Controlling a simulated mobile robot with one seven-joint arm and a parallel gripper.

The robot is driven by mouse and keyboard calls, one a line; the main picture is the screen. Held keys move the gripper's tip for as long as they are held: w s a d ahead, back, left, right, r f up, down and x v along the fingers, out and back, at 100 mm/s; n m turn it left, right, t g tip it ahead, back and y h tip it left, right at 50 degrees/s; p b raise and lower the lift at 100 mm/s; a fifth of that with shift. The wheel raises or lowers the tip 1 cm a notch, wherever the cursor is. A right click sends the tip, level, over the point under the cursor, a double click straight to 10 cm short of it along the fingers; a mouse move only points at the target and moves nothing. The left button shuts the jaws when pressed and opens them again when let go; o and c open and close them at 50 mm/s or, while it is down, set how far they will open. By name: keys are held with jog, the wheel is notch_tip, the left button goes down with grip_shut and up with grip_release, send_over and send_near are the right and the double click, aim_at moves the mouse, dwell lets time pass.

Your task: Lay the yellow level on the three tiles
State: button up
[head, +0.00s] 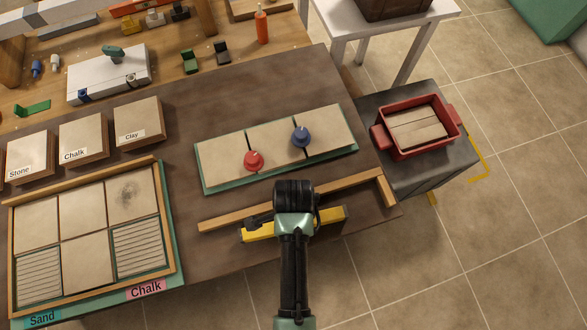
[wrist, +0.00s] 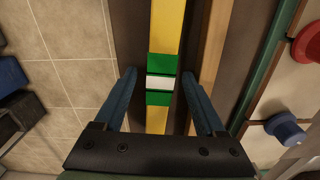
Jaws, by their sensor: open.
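The yellow level (head: 258,232) lies near the table's front edge, its middle hidden by my gripper in the head view. In the wrist view the level (wrist: 167,30) runs between my fingers, with a green, white and green section there. My gripper (wrist: 159,82) is open, one finger on each side of the level, with gaps visible. In the head view my gripper (head: 293,215) is over the level's middle. The three tiles (head: 222,163) lie in a row on a green board farther back. A red knob (head: 254,161) and a blue knob (head: 302,136) stand at their two joints.
A wooden strip (head: 225,219) with a short end piece lies between level and tiles. A framed tile panel (head: 170,235) is at left, with labelled tile stacks (head: 84,140) behind. A red crate (head: 436,143) of tiles stands on a dark block at right.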

jog(key=shift+f, duration=0.6)
grip_shut()
